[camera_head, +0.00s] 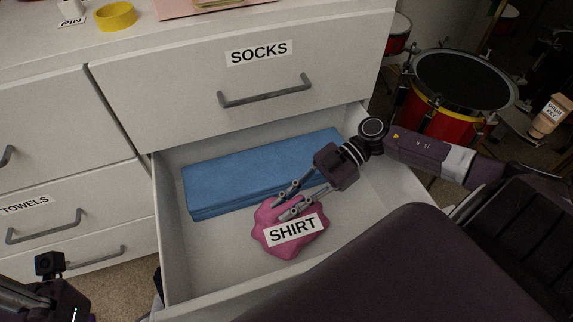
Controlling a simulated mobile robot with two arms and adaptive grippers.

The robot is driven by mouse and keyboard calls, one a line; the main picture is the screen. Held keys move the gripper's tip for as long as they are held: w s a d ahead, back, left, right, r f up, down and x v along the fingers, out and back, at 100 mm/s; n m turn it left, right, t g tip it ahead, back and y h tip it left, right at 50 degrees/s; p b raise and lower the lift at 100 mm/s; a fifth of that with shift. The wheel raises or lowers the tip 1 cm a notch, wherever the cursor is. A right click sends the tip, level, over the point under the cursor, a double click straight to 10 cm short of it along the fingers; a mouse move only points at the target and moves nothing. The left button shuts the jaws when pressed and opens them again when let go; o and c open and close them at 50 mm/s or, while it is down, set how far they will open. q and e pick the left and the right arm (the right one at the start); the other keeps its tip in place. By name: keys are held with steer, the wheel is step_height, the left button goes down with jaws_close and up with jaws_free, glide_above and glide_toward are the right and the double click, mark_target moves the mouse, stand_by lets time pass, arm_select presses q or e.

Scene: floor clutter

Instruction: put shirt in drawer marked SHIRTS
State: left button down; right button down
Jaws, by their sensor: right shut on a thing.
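A pink crumpled shirt (272,215) with a white label reading SHIRT is inside an open white drawer (180,276). My right gripper (281,204) reaches in from the right and is shut on the shirt's upper edge. I cannot tell whether the shirt rests fully on the drawer floor. The drawer's front is largely hidden by my own dark body, and no SHIRTS marking shows. My left arm (48,290) shows at the lower left corner; its fingers are not visible.
A blue folded item (262,170) lies along the drawer's back. A shut drawer marked SOCKS (258,52) is above, and one marked TOWELS (25,205) is at left. A yellow ring (116,16) sits on top. Drums (460,90) stand at right.

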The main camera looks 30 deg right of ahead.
mark_target(302, 197)
steer(key=shift+f, duration=0.6)
steer(key=c, duration=1.7)
jaws_free()
steer(key=shift+c, duration=0.2)
steer(key=shift+v, duration=3.8)
